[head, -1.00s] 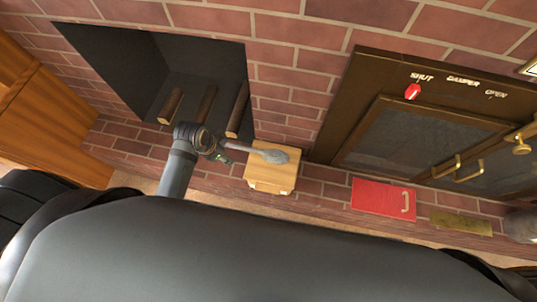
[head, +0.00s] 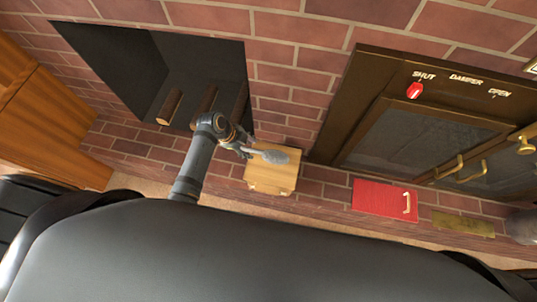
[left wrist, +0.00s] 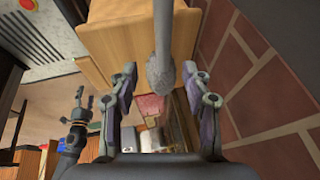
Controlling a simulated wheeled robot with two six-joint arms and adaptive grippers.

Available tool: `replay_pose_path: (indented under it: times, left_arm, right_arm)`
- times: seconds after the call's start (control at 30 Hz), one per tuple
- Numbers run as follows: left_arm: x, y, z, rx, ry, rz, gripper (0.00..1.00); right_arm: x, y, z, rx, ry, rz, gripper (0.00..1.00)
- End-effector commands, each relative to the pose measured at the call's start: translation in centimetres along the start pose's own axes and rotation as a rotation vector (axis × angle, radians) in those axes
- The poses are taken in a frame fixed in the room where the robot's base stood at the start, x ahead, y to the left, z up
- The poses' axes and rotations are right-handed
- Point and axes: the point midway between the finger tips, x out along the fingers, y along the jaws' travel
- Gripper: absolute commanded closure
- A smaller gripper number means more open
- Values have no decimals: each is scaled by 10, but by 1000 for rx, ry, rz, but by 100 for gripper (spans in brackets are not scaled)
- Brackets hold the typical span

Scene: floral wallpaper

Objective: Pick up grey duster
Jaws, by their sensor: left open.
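The grey duster (head: 271,156) lies on top of a small wooden box in the head view, its fluffy head toward the right. In the left wrist view the duster (left wrist: 161,68) runs down from the top, with its rounded end between the finger lines. My left gripper (head: 243,147) is open beside the duster's left end. In the left wrist view its two fingers (left wrist: 163,88) stand apart on either side of the duster; I cannot tell whether they touch it. My right gripper (left wrist: 90,100) shows small at the left of that view, and its jaw state is unclear.
The wooden box (head: 268,181) stands on a brick ledge against the brick wall. A dark fireplace opening with logs (head: 205,100) is behind my left arm. A red box (head: 380,199) and a brass plate (head: 462,224) are to the right, below a dark damper panel (head: 350,110).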

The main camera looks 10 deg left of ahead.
Motion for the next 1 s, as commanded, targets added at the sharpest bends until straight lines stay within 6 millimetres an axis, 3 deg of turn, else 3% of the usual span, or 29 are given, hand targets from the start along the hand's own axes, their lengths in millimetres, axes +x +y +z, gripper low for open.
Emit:
replay_pose_path:
  times: [0.13,0.4,0.67,1.0]
  left_arm:
    - [5,-1,0,0,-1,-1,51]
    - [48,-5,1,-1,-1,0,51]
    - [52,-5,0,-1,-2,-1,51]
    - [52,-5,1,-1,-2,-1,95]
  right_arm:
    - [1,0,0,0,0,0,27]
    - [8,-3,1,1,0,-3,27]
    - [8,-3,1,1,0,-3,27]
    - [8,-3,1,1,0,-3,27]
